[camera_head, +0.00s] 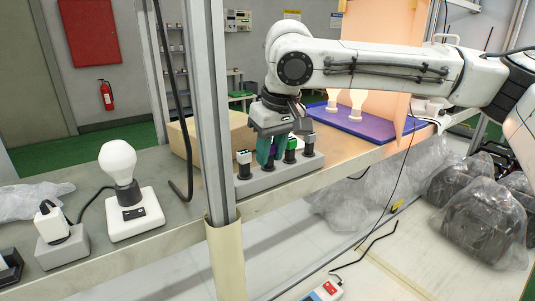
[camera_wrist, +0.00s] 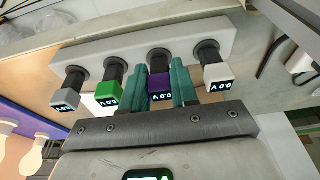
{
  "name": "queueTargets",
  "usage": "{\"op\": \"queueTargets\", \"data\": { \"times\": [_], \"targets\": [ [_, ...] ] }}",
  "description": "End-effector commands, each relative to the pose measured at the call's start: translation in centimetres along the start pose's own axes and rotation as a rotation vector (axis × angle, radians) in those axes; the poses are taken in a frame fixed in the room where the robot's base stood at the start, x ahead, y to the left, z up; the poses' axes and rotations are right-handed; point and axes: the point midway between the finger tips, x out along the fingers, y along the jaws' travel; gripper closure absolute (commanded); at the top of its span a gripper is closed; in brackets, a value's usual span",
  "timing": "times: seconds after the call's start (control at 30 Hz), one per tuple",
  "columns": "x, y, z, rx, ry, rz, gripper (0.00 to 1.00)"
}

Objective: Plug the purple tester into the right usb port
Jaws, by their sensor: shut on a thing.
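The purple tester (camera_wrist: 159,86) is between my gripper's two teal fingers in the wrist view. Its display end faces the camera and reads 0.0 V. Its dark shaft still meets the long grey holder (camera_wrist: 140,38). At the left of the head view, a grey block (camera_head: 62,248) holds a white plug (camera_head: 52,225). A dark device (camera_head: 10,264) is cut off at the left edge. I cannot make out which is the right usb port.
A green tester (camera_wrist: 107,94), a white tester (camera_wrist: 216,74) and a grey one (camera_wrist: 67,98) stand close beside my fingers. A cardboard box (camera_head: 205,140) is behind the holder.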

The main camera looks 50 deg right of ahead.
Motion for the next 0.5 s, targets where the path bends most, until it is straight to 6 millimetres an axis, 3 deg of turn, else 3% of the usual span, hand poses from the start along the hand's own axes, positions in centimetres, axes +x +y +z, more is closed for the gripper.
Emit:
{"op": "queueTargets", "data": {
  "times": [0.5],
  "targets": [
    [-2.5, 0.0, -0.7, 0.000, 0.000, -0.001, 1.00]
  ]
}}
